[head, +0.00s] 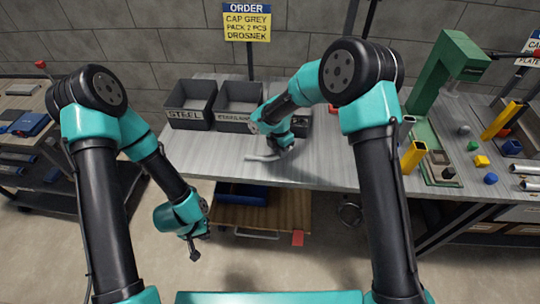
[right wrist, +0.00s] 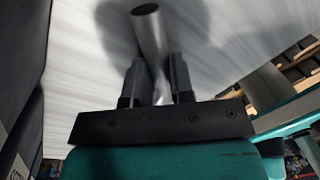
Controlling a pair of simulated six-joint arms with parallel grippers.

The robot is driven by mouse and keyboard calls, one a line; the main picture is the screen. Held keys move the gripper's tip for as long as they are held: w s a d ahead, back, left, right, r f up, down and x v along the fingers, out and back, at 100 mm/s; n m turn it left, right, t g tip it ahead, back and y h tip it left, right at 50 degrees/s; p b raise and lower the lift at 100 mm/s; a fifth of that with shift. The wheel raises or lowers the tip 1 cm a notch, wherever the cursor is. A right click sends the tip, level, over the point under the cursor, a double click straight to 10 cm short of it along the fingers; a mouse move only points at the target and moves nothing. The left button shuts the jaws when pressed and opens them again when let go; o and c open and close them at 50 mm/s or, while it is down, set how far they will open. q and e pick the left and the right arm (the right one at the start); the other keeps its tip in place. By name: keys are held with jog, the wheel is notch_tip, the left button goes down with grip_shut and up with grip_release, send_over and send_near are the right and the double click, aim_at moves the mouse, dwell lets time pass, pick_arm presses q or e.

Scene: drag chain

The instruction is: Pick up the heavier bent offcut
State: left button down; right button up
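A grey bent offcut (head: 262,158) is at the front middle of the workbench, partly hidden by my right arm. My right gripper (head: 277,146) is over it, pointing down. In the right wrist view a grey tube piece (right wrist: 149,32) with a dark open end runs between the two fingers of the gripper (right wrist: 158,75). Whether the fingers press on it is not clear. I cannot make out a second bent offcut or compare weights. My left gripper (head: 195,252) hangs in front of the bench, over the floor, with nothing visible in it.
Two dark bins, one labelled STEEL (head: 190,105) and one beside it (head: 238,105), stand behind my right gripper. A green press (head: 440,75), yellow blocks and tubes are at the right. A wooden drawer unit (head: 265,210) is below the bench. The bench left of the offcut is clear.

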jog(key=shift+r, duration=0.15)
grip_shut()
jog(key=shift+r, duration=0.6)
notch_tip(320, 180, up, 2)
jog(key=shift+r, duration=0.1)
jog(key=s+a+r, duration=0.1)
jog(key=s, duration=1.5)
jog(key=shift+r, duration=0.15)
